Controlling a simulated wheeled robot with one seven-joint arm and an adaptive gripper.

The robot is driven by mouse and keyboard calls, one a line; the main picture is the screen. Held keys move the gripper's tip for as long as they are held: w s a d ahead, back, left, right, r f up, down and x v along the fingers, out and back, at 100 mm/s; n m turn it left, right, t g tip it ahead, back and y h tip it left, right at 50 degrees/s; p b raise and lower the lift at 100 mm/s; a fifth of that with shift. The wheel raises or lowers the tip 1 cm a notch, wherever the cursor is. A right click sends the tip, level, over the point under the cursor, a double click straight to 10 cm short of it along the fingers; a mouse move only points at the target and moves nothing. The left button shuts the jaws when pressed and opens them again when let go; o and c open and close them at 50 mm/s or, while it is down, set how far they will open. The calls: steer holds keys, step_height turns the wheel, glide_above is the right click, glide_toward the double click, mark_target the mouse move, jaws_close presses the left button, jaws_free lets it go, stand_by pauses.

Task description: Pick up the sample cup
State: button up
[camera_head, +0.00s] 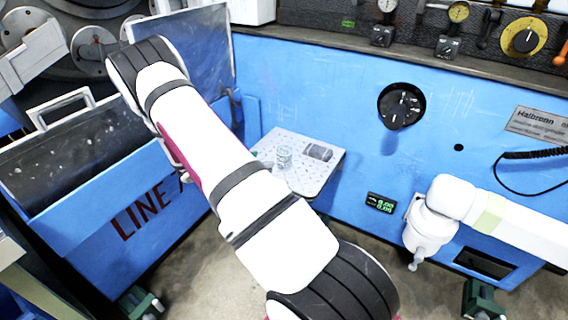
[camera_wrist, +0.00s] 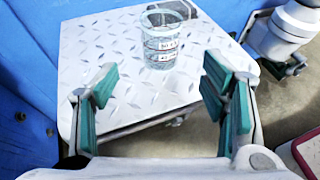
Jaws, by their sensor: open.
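The sample cup (camera_wrist: 161,48) is a clear, upright cup with a white and red printed label. In the head view, the cup (camera_head: 284,157) shows just right of my arm on the same shelf (camera_head: 300,182). My gripper (camera_wrist: 160,80) is open, with green-padded fingers apart. The cup is ahead of the fingertips, roughly centred in the gap, and neither finger visibly touches it. In the head view my arm hides most of my gripper.
A small dark rectangular item (camera_head: 318,152) lies behind the cup on the shelf. The blue machine wall (camera_head: 300,80) rises behind it. A white jointed device (camera_head: 430,228) is to the right. A blue bin marked LINE (camera_head: 130,205) stands left. Open floor lies below the shelf.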

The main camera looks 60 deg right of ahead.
mark_target(279, 159)
steer(key=b+x, duration=0.3)
steer(key=x, duration=0.8)
steer(key=shift+s+d+f+b, duration=0.1)
steer(key=shift+d+f+b, duration=0.15)
steer(key=shift+b, duration=0.15)
steer(key=c, duration=1.2)
